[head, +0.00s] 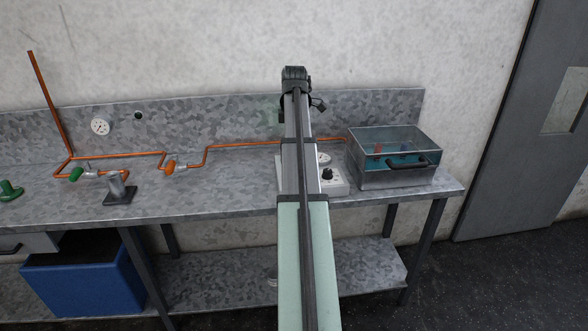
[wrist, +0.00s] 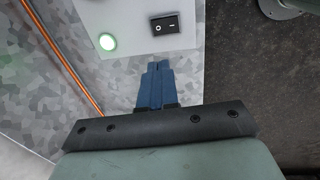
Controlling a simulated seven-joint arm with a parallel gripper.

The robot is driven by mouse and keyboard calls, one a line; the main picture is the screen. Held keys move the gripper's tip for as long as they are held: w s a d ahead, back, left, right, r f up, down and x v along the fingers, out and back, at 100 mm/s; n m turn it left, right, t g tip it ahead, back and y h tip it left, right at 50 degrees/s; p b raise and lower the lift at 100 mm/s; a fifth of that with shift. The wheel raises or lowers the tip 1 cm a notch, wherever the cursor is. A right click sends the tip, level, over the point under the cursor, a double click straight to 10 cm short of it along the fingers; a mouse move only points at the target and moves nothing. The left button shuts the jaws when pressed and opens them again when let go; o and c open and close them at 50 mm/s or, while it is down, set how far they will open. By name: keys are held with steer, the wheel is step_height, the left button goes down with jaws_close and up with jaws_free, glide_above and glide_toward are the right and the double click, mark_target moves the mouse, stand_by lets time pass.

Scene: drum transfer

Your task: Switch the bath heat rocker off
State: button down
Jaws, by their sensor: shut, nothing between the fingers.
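The black rocker (wrist: 165,24) sits in a white control box face at the top of the wrist view, with an O mark on its left and a line mark on its right. Which side is pressed in, I cannot tell. A lit green lamp (wrist: 107,41) is to its left. My gripper (wrist: 157,66) has its blue fingers shut together and empty, their tips just below the rocker in the picture and apart from it. In the head view the white control box (head: 336,186) shows partly behind my arm; the rocker and my gripper are hidden there. The metal water bath (head: 372,180) stands right of it.
An orange pipe (head: 240,146) runs along the metal bench (head: 230,195), with an orange-handled valve (head: 170,168) and a green-handled valve (head: 76,174) on the left. A black-knobbed dial (head: 327,174) is on the control box. The bench front is mostly clear between valves and box.

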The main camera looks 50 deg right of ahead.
steer(key=shift+s+d+r, duration=0.3)
steer(key=shift+f, duration=0.15)
steer(key=f, duration=0.4)
steer(key=w+d+f, duration=0.1)
steer(key=f, duration=0.8)
steer(key=shift+w+d+f, duration=0.2)
steer(key=shift+f, duration=0.15)
steer(key=shift+w+f, duration=0.1)
steer(key=shift+f, duration=0.1)
